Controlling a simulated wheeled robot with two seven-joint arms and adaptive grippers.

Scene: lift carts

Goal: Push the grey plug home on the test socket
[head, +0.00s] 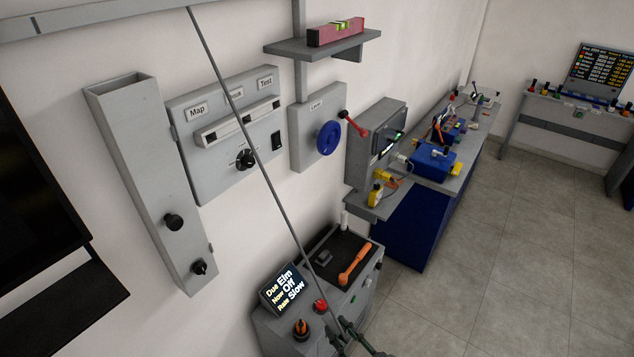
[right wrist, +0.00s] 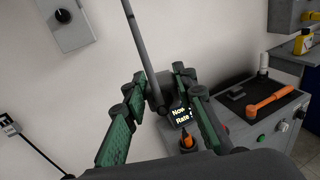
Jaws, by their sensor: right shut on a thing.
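My right gripper (head: 350,338) is at the bottom of the head view, shut on a long thin grey rod (head: 245,136). The rod slants up and left across the wall panel. In the right wrist view the rod (right wrist: 137,45) runs up from between the green-padded fingers (right wrist: 160,92). A grey wall panel (head: 205,165) carries the labels "Map" and "Test" (head: 265,83), a pale bar, a black dial and a black switch. I cannot make out the grey plug or a test socket for certain. My left gripper is not in view.
Below stands a grey console (head: 345,305) with a lit display (head: 286,289), knobs and an orange-handled tool (head: 354,263). A tall grey box (head: 150,180) hangs left of the panel. A shelf (head: 322,46) holds a red level. Floor at right is free.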

